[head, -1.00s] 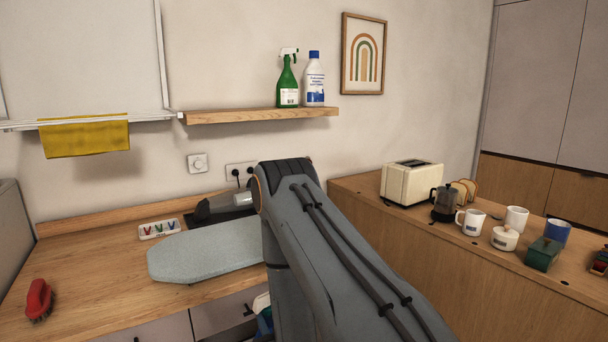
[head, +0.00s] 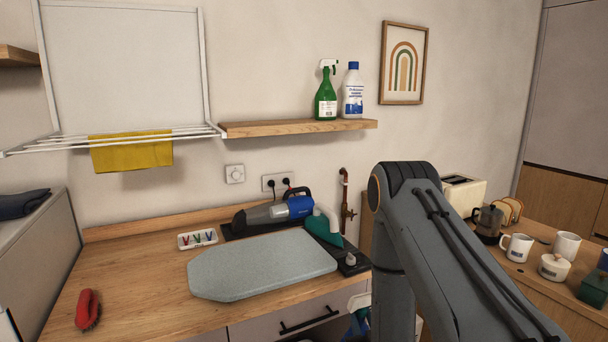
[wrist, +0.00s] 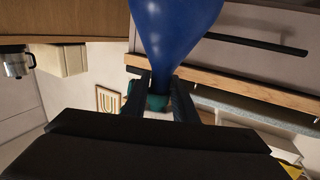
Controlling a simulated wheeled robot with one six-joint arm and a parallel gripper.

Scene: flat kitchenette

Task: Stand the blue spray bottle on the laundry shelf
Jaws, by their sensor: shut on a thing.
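The blue spray bottle (wrist: 175,25) fills the top middle of the wrist view, its body narrowing to a neck between the fingers. My gripper (wrist: 160,95) is shut on it around the neck. In the head view my arm mostly hides the bottle; a small part of its white and blue top (head: 357,302) shows low, in front of the drawer, below counter height. The gripper itself is hidden there. The laundry shelf (head: 245,130) is a wooden board on the wall. A green spray bottle (head: 326,98) and a white blue-capped bottle (head: 353,92) stand on its right part.
The shelf's left part is bare. A drying rack (head: 130,138) with a yellow cloth (head: 132,154) hangs left of it. Below are the counter, an ironing board (head: 262,266), a handheld vacuum (head: 275,212) and a red brush (head: 88,309). A toaster and mugs stand right.

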